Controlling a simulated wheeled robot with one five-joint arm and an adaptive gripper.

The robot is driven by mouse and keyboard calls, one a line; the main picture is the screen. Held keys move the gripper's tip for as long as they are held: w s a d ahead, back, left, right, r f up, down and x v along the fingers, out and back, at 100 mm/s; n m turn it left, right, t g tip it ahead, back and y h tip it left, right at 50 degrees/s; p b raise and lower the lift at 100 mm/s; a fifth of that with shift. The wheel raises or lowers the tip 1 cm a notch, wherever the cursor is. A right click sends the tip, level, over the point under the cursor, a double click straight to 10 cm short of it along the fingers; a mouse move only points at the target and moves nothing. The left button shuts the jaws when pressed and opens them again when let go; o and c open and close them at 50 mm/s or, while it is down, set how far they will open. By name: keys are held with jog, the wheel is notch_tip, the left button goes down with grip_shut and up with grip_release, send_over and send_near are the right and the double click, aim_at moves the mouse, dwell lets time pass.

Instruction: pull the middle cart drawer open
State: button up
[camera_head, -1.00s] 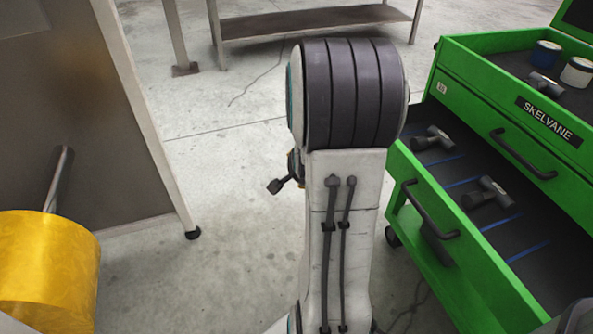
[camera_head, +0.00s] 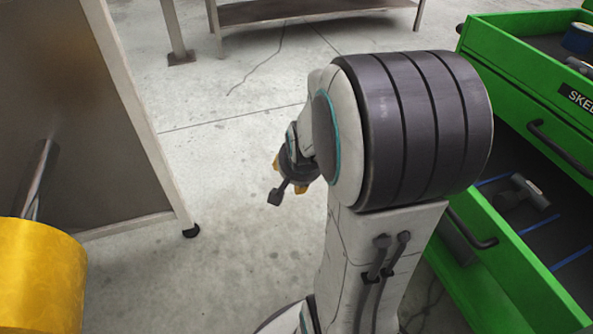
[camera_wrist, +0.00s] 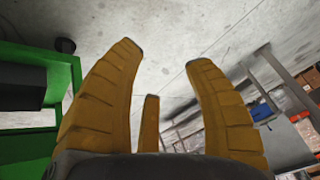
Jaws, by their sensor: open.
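The green tool cart (camera_head: 488,62) stands at the right of the head view, its right side cut off by the frame. A drawer (camera_head: 518,262) below the labelled front is pulled out, with its dark handle (camera_head: 472,232) at the front and a hammer inside. Another handle (camera_head: 566,150) is on the closed front above it. My gripper (camera_head: 286,174) is left of the cart, apart from the handles, and partly hidden by my arm. In the wrist view my gripper (camera_wrist: 167,55) has its yellow fingers spread and empty, over the floor. Green cart parts (camera_wrist: 62,75) show at the left there.
A grey cabinet (camera_head: 85,110) stands at the left, with a shiny yellow cylinder (camera_head: 40,275) in front. A bench (camera_head: 320,14) is at the back. Concrete floor is open between the cabinet and cart. Blue and metal items (camera_wrist: 262,110) show at the wrist view's right.

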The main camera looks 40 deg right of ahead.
dwell(0.4)
jog(key=s+a+r+n+y+p, duration=0.1)
jog(key=s+a+r+n+p, duration=0.1)
jog(key=a+r+p, duration=0.2)
jog(key=s+a+r+n+g+p, duration=0.1)
jog(key=a+r+p, duration=0.4)
jog(key=r+p, duration=0.5)
notch_tip(320, 180, up, 4)
jog(key=shift+s+r+n+y+p, duration=0.1)
jog(key=shift+s+n+y+p, duration=0.45)
jog(key=shift+n, duration=0.55)
jog(key=shift+o, duration=0.2)
jog(key=s+a+r+n+p, duration=0.2)
jog(key=s+a+r+p, duration=0.1)
jog(key=r+p, duration=0.3)
jog(key=s+a+r+n+g+p, duration=0.1)
jog(key=s+a+r+n+p, duration=0.2)
jog(key=s+r+p, duration=0.2)
notch_tip(320, 180, up, 4)
jog(key=shift+a+f+n+y+p, duration=0.15)
jog(key=shift+n+y+p, duration=0.15)
jog(key=shift+y+p, duration=0.25)
jog(key=shift+s+a+r, duration=0.1)
jog(key=shift+s+r, duration=0.15)
jog(key=shift+s, duration=0.1)
jog(key=shift+c, duration=0.2)
jog(key=shift+f, duration=0.1)
